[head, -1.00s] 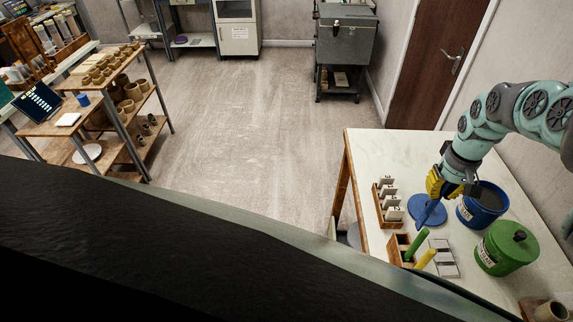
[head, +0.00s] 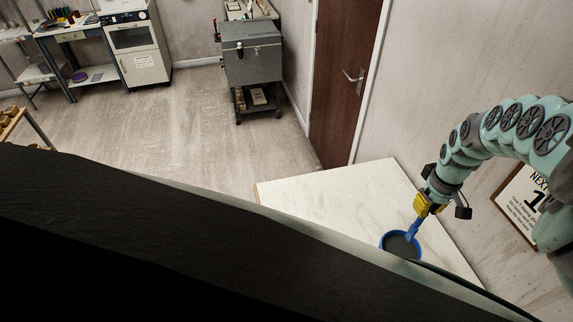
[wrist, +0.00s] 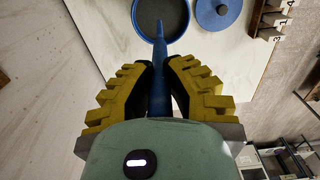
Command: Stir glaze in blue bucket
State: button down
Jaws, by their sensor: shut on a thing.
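My gripper (head: 424,205) is shut on a blue stirring stick (head: 413,229), which also shows between the yellow fingers in the wrist view (wrist: 159,75). The blue bucket (head: 382,240) stands on the white table, open, with dark grey glaze (head: 401,246) inside. In the wrist view the bucket's rim (wrist: 136,24) is at the top, and the stick's tip overlaps the near part of its opening. I cannot tell whether the tip touches the glaze. The round blue lid (wrist: 217,14) lies on the table beside the bucket. My body hides the near part of the table in the head view.
The white table (head: 345,208) is clear behind the bucket in the head view. A wooden rack with numbered tags (wrist: 268,18) stands past the lid. A wall with a framed sign (head: 525,202) is close on the right. A brown door (head: 340,80) stands behind.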

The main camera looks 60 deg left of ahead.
aim_at(410, 234)
jog(key=shift+s+f+b, duration=0.2)
jog(key=shift+f+b, duration=0.7)
jog(key=shift+f, duration=0.45)
notch_tip(410, 234, down, 10)
jog(key=b, duration=1)
jog(key=shift+w+f, duration=0.1)
jog(key=shift+f, duration=0.15)
jog(key=shift+a, duration=0.1)
